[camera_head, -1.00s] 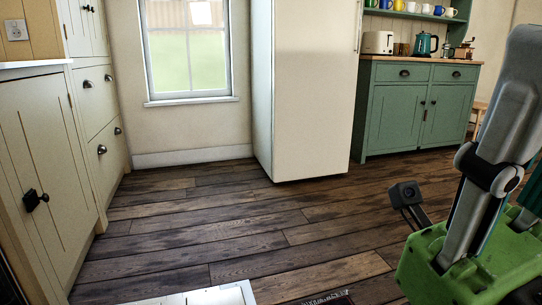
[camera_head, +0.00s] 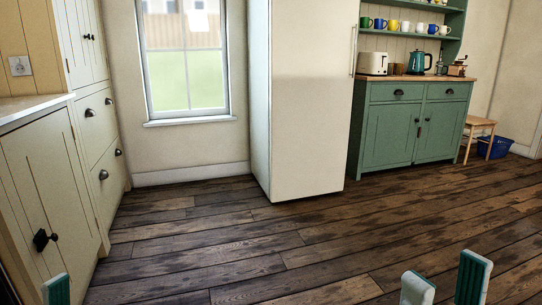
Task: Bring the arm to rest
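My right gripper (camera_head: 445,283) shows at the bottom right as two pale fingertips with teal pads. The fingertips stand apart with bare floor between them, so it is open and empty. The rest of my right arm is below the picture. A single teal and white fingertip of my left gripper (camera_head: 56,289) shows at the bottom left corner. Its other finger is out of view, so its opening cannot be told.
Bare wooden floor (camera_head: 235,245) fills the middle. Cream cabinets (camera_head: 60,185) stand close on the left, a white fridge (camera_head: 308,120) at the back. A green dresser (camera_head: 415,130), wooden stool (camera_head: 480,124) and blue basket (camera_head: 497,147) stand at the right.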

